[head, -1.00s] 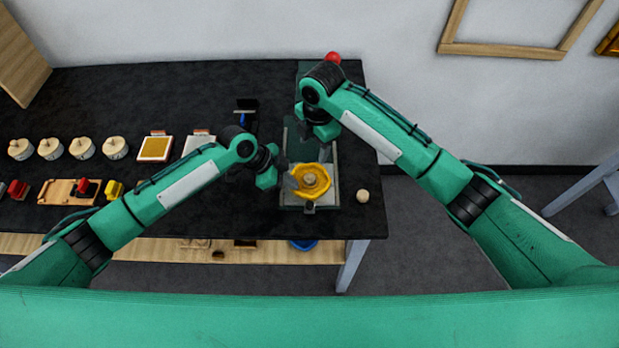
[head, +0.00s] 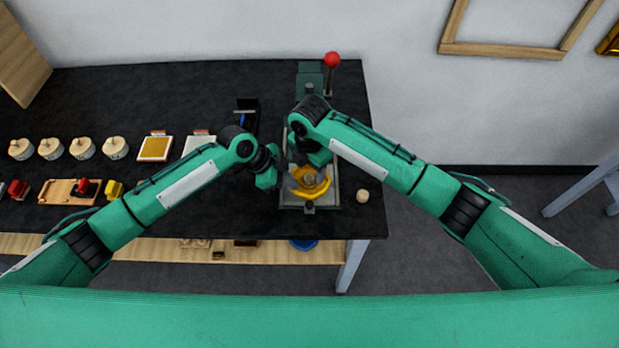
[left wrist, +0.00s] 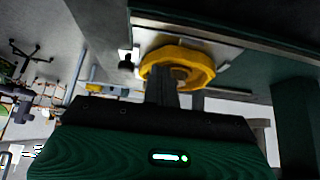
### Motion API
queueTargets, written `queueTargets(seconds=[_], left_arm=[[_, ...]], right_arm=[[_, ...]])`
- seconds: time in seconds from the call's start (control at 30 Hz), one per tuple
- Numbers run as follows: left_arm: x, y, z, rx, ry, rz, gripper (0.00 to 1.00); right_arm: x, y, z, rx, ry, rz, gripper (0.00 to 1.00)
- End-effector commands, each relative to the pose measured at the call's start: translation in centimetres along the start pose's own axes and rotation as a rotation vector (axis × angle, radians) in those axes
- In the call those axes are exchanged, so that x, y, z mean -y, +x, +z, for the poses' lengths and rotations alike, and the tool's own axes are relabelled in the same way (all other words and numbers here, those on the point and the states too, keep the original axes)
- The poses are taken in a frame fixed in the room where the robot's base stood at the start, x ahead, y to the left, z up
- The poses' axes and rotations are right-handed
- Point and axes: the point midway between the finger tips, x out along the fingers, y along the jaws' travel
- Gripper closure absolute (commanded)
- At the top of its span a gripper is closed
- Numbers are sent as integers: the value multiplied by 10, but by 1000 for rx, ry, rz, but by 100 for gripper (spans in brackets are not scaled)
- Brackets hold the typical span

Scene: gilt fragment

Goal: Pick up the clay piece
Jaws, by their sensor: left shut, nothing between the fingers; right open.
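A yellow ring-shaped holder (head: 325,186) sits on the pale plate of the press at the table's right end; it also shows in the left wrist view (left wrist: 205,66). A small brownish piece, which may be the clay piece, lies in its middle in the left wrist view (left wrist: 180,74). In the head view my right arm partly covers it. My left gripper (head: 284,181) is shut and empty at the holder's left side; its fingers (left wrist: 161,76) overlap the near rim in the left wrist view. Contact is unclear. My right gripper (head: 318,168) is open above the holder, its fingertips hard to see.
The green press with a red-knobbed lever (head: 332,60) stands behind. A beige ball (head: 362,196) lies right of the holder, near the table edge. Round pale pots (head: 82,148), a yellow-topped pad (head: 155,148) and a wooden tray (head: 60,192) stand left. The black table (head: 190,95) is clear at the back.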

Motion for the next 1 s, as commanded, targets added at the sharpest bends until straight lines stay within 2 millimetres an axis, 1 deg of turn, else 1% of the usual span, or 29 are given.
queueTargets(seconds=[0.03,0.13,0.2,0.37,0.4,0.47,0.5,0.57,0.63,0.87,0.97,1.0], left_arm=[[-2,3,5,8,-4,6,100],[-2,3,5,8,-4,6,100],[-2,3,5,8,-4,6,100],[-2,3,5,8,-4,6,100],[-2,3,5,8,-4,6,100],[-2,3,5,8,-4,6,100],[-2,3,5,8,-4,6,100],[-2,3,5,8,-4,6,100],[-2,3,5,8,-4,6,100],[-2,3,5,8,-4,6,100],[-2,3,5,8,-4,6,100],[-2,3,5,8,-4,6,100]], right_arm=[[1,10,-3,-3,0,-2,43],[0,23,-1,0,1,-1,43],[0,27,-1,0,0,-1,43],[0,28,-1,0,0,0,43],[0,28,-1,0,0,0,45],[0,28,-1,0,0,0,57],[0,28,-1,0,0,0,65],[0,28,-1,0,0,0,76],[0,28,-1,0,0,0,90],[0,27,-1,0,0,0,91],[0,22,-1,0,0,2,91],[0,17,-1,0,0,3,91]])
